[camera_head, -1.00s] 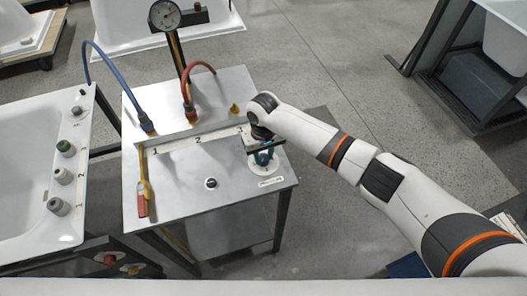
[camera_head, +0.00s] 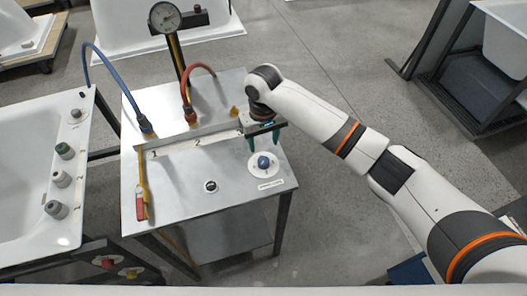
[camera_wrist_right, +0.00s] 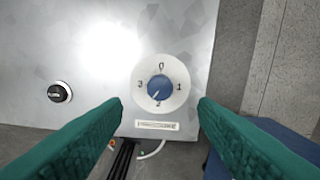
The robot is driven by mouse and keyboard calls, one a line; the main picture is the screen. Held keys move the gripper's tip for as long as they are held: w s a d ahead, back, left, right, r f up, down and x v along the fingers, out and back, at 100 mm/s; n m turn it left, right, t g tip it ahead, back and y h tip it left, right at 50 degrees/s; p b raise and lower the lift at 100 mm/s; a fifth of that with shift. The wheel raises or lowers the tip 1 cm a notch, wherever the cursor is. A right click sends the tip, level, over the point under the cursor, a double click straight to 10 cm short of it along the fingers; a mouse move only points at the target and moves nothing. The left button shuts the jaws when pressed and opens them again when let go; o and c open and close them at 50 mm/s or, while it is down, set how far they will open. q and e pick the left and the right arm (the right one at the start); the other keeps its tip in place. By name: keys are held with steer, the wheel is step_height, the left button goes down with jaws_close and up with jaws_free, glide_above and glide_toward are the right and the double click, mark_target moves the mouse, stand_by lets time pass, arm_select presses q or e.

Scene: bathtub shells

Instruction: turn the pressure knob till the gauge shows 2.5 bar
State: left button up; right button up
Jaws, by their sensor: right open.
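The blue pressure knob (camera_head: 263,162) sits on a round white dial plate at the right front of the metal bench; it also shows in the right wrist view (camera_wrist_right: 160,88). The dial is marked 0 to 3, and the knob's pale pointer line lies between 2 and 3, closer to 2. The round gauge (camera_head: 165,17) stands on a black post at the back; its needle is too small to read surely. My right gripper (camera_head: 264,141) is open and empty, raised clear of the knob, with its green fingers apart on either side in the wrist view. My left gripper is not in view.
The metal bench (camera_head: 185,210) carries a blue hose (camera_head: 112,75), a red hose (camera_head: 197,68), a yellow lever with a red grip (camera_head: 141,205) and a small black round fitting (camera_head: 211,186). A white tub shell (camera_head: 22,180) with several knobs stands at left.

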steer(key=shift+r, duration=2.05)
